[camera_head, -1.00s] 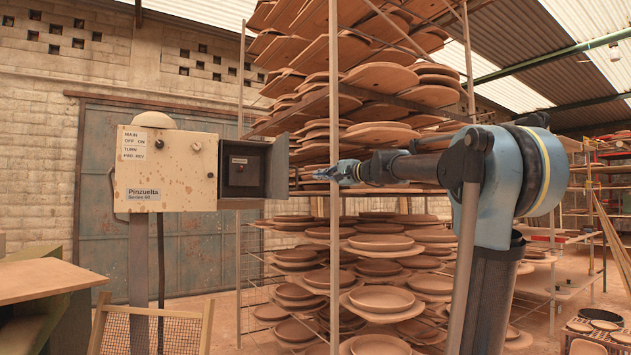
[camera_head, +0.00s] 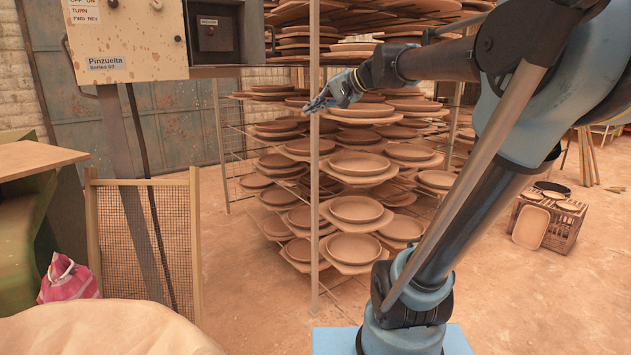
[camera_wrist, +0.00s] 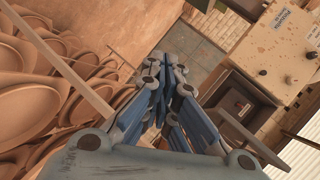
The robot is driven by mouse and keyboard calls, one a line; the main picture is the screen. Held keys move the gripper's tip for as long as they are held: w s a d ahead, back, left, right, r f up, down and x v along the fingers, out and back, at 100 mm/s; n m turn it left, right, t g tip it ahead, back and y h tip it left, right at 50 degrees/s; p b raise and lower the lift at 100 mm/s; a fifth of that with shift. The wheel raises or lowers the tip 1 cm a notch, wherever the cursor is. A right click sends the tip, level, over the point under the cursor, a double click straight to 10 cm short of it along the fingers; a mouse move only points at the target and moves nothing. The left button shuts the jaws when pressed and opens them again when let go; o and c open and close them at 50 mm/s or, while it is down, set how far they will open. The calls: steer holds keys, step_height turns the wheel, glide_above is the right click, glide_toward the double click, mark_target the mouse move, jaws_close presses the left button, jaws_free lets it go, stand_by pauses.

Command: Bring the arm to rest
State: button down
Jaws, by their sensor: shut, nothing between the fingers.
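My gripper (camera_head: 318,103) is shut and empty at the end of my raised arm, in front of the drying rack in the head view. Its blue fingers are together in the wrist view (camera_wrist: 172,75), pointing toward the blue-grey door. The arm reaches left from its shoulder at the right of the head view, bent at the elbow. In the head view the gripper overlaps a thin upright pole of the rack; I cannot tell the gap. The beige control box (camera_head: 130,38) is to the gripper's left, with its dark open switch housing (camera_head: 222,35) nearer.
The rack of clay plates (camera_head: 355,210) fills the middle. A framed mesh screen (camera_head: 145,240) stands at lower left by a wooden board (camera_head: 35,158) and a pink bag (camera_head: 68,280). A crate (camera_head: 545,222) stands at right. The floor between rack and crate is clear.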

steer(key=s+d+f+n+g+h, duration=0.1)
steer(key=s+d+f+h, duration=0.2)
steer(key=f, duration=0.9)
steer(key=s+d+f+n+g+h, duration=0.1)
steer(key=s+d+f+h, duration=0.3)
steer(key=s+d+f, duration=0.6)
steer(key=s+d+f+n+g+h, duration=0.1)
steer(key=s+d+f, duration=0.5)
steer(key=s+f, duration=0.6)
step_height(320, 180, down, 3)
steer(key=g+h, duration=0.1)
steer(key=h, duration=0.1)
steer(key=shift+d+f+g+h, duration=0.15)
steer(key=shift+d+g+h, duration=0.15)
steer(key=shift+d, duration=0.05)
steer(key=shift+s, duration=0.15)
